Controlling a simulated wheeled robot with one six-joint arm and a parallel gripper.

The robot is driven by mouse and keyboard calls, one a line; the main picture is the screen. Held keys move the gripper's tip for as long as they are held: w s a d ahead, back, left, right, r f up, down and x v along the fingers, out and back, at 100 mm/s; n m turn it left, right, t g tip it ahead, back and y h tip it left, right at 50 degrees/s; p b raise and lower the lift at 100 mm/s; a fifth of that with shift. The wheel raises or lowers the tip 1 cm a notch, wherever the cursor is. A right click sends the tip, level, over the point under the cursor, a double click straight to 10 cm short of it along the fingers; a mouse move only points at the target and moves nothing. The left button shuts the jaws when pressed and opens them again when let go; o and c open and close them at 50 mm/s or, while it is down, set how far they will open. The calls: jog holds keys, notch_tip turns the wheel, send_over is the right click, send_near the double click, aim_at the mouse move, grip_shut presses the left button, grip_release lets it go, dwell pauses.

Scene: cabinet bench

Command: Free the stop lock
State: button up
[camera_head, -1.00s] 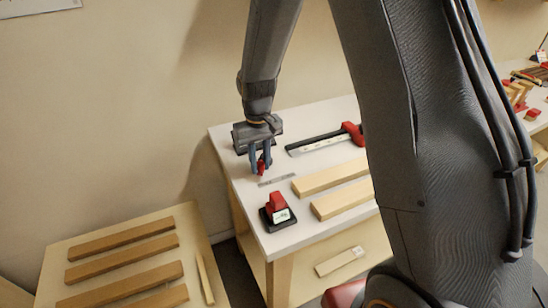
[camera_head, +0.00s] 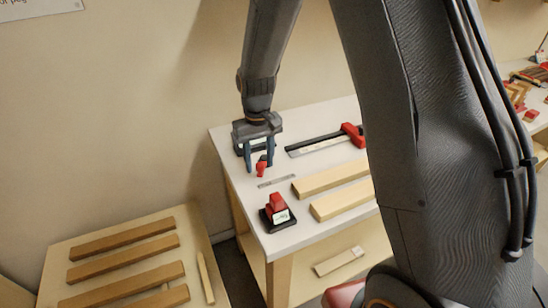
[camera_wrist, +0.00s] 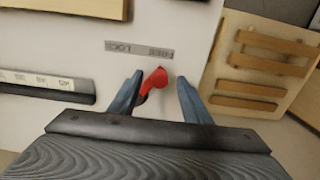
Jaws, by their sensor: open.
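The stop lock shows as a small red lever (camera_head: 261,170) near the left end of the white bench top. In the wrist view the red lever (camera_wrist: 155,79) leans from a dark pivot toward the FREE end of a grey plate (camera_wrist: 139,49) marked FREE and LOCK. The plate (camera_head: 277,181) lies just in front of it in the head view. My gripper (camera_head: 259,167) is open above the lever. In the wrist view the lever stands between the spread fingers of my gripper (camera_wrist: 155,82), nearer the left one; whether that finger touches it I cannot tell.
A black rail with a red end block (camera_head: 352,134) lies behind. Two wooden strips (camera_head: 332,176) lie to the right. A red block on a black base (camera_head: 277,211) stands at the front corner. A lower wooden board with several slats (camera_head: 122,246) is at left.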

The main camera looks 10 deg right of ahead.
jog(key=shift+r+p, duration=2.5)
jog(key=shift+r, duration=1.35)
